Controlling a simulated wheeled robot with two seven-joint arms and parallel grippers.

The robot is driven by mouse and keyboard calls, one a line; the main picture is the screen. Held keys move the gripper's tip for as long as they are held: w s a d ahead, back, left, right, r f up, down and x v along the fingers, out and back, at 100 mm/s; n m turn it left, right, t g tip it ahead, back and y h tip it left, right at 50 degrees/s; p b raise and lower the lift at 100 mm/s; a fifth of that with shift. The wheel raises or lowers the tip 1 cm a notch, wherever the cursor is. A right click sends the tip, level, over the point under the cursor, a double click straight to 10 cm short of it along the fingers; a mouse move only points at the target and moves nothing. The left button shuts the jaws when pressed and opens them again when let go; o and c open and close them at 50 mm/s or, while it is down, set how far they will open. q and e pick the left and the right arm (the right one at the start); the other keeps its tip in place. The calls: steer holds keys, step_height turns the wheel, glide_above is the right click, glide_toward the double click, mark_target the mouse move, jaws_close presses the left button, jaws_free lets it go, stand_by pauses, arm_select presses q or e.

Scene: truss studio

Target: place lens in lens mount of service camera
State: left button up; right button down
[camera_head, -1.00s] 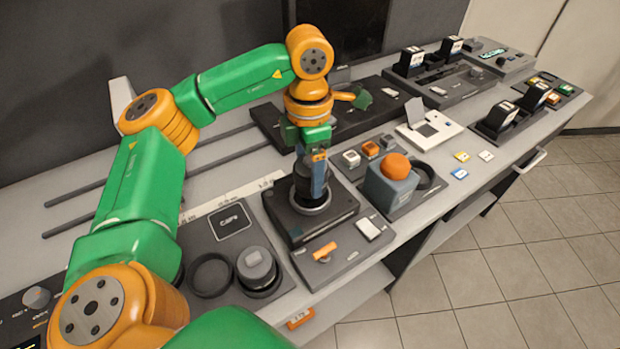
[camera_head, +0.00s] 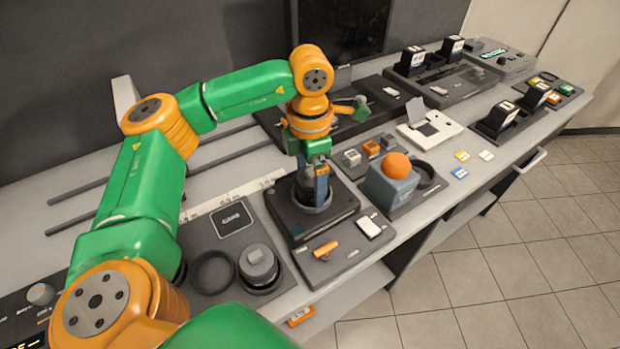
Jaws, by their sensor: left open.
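One blue-grey finger hides part of the lens, and the other finger is hard to make out. My right gripper is not in view.
A grey block with an orange ball (camera_head: 397,165) stands close to the right of the camera. In front lies a plate with an orange piece (camera_head: 325,249) and a white piece (camera_head: 369,226). A dark cylinder (camera_head: 258,266) and an empty ring (camera_head: 212,273) sit at the left.

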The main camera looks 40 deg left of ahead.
arm_select(q)
step_height(320, 180, up, 11)
steer(key=shift+r+p, duration=0.15)
steer(key=shift+p, duration=0.75)
